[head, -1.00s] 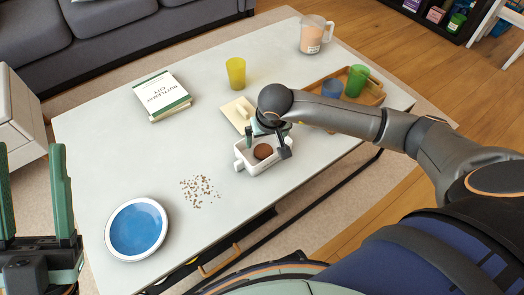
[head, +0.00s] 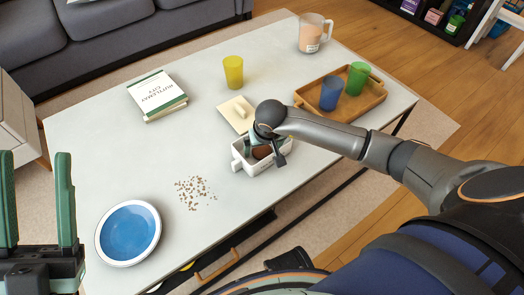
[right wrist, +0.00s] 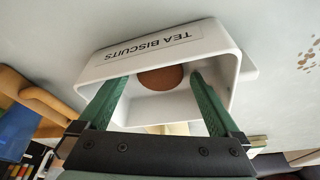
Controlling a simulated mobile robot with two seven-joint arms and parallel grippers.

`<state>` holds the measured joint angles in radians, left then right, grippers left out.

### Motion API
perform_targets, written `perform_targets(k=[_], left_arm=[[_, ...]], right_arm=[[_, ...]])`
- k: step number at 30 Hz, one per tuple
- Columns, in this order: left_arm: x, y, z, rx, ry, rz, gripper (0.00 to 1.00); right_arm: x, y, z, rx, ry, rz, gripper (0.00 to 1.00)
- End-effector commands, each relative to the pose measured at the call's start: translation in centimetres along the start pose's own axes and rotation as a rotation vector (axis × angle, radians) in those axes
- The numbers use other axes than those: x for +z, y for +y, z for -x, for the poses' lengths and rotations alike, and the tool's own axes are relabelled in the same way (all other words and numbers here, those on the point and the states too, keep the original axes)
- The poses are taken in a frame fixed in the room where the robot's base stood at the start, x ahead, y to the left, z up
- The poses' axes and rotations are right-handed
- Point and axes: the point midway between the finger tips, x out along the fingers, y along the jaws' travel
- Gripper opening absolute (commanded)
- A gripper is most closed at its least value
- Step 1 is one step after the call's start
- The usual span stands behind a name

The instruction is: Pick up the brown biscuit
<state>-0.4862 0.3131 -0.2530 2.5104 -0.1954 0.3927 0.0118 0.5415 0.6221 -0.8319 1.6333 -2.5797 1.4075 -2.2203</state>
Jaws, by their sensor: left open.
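The round brown biscuit (head: 262,152) lies in an open white box (head: 250,172) on the table. In the right wrist view the biscuit (right wrist: 160,78) sits inside the box (right wrist: 222,50), which is labelled "TEA BISCUITS". My right gripper (head: 268,143) is over the box in the head view and partly hides the biscuit. In the right wrist view its green fingers (right wrist: 157,84) are spread wide, reach into the box mouth and stand either side of the biscuit, with no visible contact. My left gripper (head: 36,160) is open and empty at the far left, off the table.
A cream board with a small block (head: 240,113) lies just behind the box. A wooden tray (head: 375,100) holds blue and green cups. A blue plate (head: 130,232), crumbs (head: 194,192), books (head: 158,94), a yellow cup (head: 233,72) and a jug (head: 313,33) stand elsewhere.

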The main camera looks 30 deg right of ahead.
Motion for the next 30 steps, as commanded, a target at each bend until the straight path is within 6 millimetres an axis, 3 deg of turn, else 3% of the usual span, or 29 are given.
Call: perform_targets(k=[2,21,30], left_arm=[[0.0,0.01,-0.01,0.0,0.0,0.001,0.54],[0.0,-0.05,-0.04,-0.007,-0.001,0.004,0.54],[-0.05,-0.07,-0.1,-0.007,-0.001,0.004,0.54]], right_arm=[[0.01,0.01,0.02,0.0,0.0,0.0,0.89],[0.01,0.02,0.03,0.0,0.0,0.0,0.17],[-0.07,0.02,0.21,0.0,0.0,0.0,0.14]])
